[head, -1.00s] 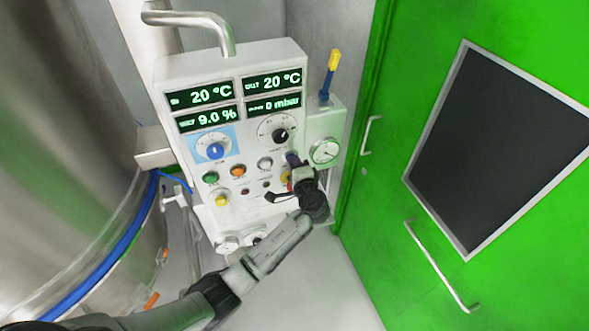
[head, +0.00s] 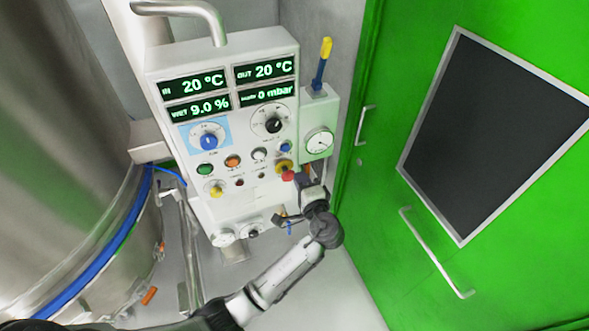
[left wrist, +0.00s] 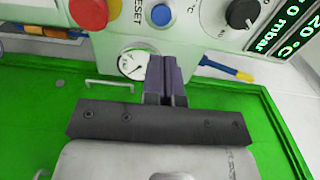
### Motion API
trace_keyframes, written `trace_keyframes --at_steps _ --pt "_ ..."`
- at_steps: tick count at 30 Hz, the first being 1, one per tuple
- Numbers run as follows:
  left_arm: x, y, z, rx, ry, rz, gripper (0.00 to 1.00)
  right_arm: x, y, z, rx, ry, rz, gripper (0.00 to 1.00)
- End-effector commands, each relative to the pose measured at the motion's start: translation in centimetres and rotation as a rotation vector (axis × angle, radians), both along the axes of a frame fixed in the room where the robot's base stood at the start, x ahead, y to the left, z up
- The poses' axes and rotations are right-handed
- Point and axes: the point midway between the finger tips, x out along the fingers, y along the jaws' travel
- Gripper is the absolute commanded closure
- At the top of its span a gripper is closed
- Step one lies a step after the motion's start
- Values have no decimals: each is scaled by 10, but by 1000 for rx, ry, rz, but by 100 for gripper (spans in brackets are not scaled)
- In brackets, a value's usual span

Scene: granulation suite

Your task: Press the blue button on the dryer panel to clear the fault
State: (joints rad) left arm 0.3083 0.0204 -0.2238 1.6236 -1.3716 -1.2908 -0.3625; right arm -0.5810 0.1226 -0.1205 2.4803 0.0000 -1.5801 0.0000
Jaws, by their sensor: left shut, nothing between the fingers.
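The dryer panel (head: 222,128) is a white upright box with lit green displays, knobs and coloured buttons. The small blue button (head: 285,146) is at the right end of the upper button row and is uncovered. It also shows in the left wrist view (left wrist: 161,15), above the fingertips. My left gripper (head: 306,174) is shut and empty, below and to the right of the blue button. In the left wrist view its closed dark fingers (left wrist: 165,62) appear apart from the button. My right gripper is not in view.
A red button on yellow (head: 288,175) is close to my left fingers. A pressure gauge (head: 319,141) and a yellow-blue handle (head: 321,62) are on the panel's right. A steel vessel (head: 66,150) stands left, a green door (head: 390,90) right. Floor below is clear.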

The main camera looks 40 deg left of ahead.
Motion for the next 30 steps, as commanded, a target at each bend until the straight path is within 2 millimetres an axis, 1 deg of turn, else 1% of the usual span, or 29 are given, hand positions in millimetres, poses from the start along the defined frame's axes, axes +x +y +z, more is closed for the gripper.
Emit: trace_keyframes --at_steps 1,3,9,30 --pt "-4 -7 -1 -2 -1 -1 100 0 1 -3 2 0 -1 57" --pt "-7 -14 -1 -1 -1 -3 100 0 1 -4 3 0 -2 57" --pt "-14 -24 0 0 -1 -1 100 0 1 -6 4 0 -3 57" --pt "-15 -26 1 0 -1 -1 100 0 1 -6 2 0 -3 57"
